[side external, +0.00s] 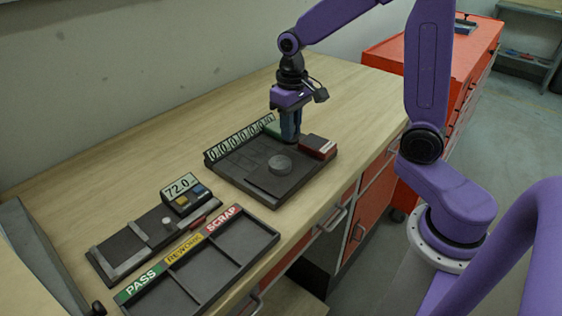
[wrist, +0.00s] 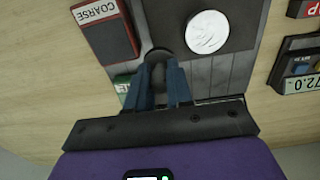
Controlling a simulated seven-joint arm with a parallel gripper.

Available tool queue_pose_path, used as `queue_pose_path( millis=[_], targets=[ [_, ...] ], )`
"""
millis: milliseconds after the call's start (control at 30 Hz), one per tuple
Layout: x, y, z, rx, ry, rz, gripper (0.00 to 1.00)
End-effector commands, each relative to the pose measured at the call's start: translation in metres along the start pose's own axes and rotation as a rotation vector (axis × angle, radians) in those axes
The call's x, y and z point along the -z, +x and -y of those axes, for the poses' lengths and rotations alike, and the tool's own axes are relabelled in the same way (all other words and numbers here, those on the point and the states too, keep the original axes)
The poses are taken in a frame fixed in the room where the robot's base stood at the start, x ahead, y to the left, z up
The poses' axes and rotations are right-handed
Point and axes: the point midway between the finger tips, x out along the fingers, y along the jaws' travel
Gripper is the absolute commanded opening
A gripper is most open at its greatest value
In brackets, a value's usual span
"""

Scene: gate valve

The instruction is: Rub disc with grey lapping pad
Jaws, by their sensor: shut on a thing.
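A round grey disc (side external: 280,163) lies on the dark lapping plate (side external: 262,186). In the wrist view the disc (wrist: 207,32) is bright, right of the fingers and apart from them. My gripper (side external: 290,138) points down over the back part of the plate, behind the disc. In the wrist view my blue fingers (wrist: 159,85) are shut on a dark grey rounded thing (wrist: 158,58), which looks like the grey lapping pad. The fingers hide much of it. I cannot tell whether it touches the plate.
A red COARSE block (wrist: 103,30) and a partly hidden green block (wrist: 123,82) flank the gripper.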

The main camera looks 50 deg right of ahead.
Motion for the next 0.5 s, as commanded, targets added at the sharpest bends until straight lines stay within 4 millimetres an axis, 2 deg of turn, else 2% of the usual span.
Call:
queue_pose_path(
  millis=[133,400,500],
  targets=[
    [0.0,-0.01,0.015,0.001,-0.005,-0.005,0.0],
    [-0.013,-0.049,0.073,0.002,-0.006,-0.006,0.0],
    [-0.018,-0.059,0.086,0.001,-0.003,-0.004,0.0]
  ],
)
